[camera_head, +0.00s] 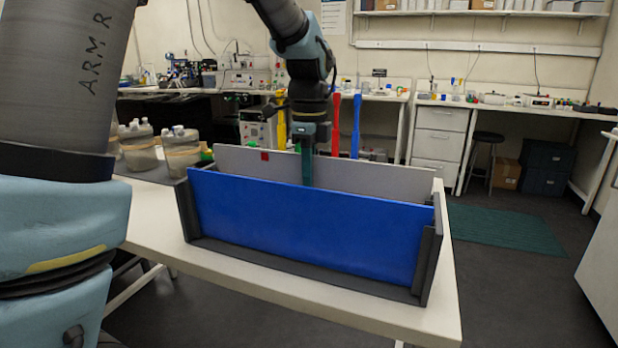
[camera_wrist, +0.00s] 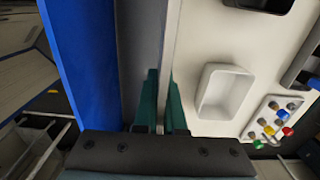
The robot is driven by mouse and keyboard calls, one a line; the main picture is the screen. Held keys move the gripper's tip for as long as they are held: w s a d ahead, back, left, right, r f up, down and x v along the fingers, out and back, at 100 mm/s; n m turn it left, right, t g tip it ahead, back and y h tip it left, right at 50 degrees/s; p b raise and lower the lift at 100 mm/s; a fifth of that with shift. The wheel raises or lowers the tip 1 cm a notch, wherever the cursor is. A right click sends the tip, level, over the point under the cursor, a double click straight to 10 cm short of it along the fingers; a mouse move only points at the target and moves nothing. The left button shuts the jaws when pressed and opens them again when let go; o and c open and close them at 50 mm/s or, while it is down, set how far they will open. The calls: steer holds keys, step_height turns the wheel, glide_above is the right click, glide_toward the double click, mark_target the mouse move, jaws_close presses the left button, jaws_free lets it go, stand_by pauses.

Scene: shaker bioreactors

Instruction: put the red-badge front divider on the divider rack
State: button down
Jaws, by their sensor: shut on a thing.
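The red-badge divider (camera_head: 365,179) is a long light-grey panel with a small red square near its upper left. In the head view it stands upright behind a blue panel (camera_head: 310,230), its top edge higher. My gripper (camera_head: 307,168) points down with its green fingers shut on the divider's top edge near the middle. The wrist view shows the divider's thin edge (camera_wrist: 169,45) between the fingers (camera_wrist: 164,105). The dark grey divider rack (camera_head: 300,273) holds the blue panel at its front. The blue panel hides the divider's lower edge, so I cannot tell whether it touches the rack.
The rack stands on a white table (camera_head: 150,225). Jars (camera_head: 182,150) stand on a dark surface to the left. Upright yellow, red and blue things (camera_head: 336,125) stand behind. The wrist view shows a white tray (camera_wrist: 222,92) and coloured caps (camera_wrist: 270,130) beside the divider.

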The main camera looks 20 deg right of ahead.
steer(key=shift+f, duration=0.35)
steer(key=shift+f+b, duration=0.3)
steer(key=shift+f, duration=0.05)
steer(key=shift+f, duration=0.45)
steer(key=shift+f, duration=0.25)
steer(key=c, duration=0.9)
jaws_free()
steer(key=shift+r, duration=0.1)
step_height(320, 180, up, 11)
steer(key=shift+f+b, duration=0.1)
steer(key=shift+b, duration=0.3)
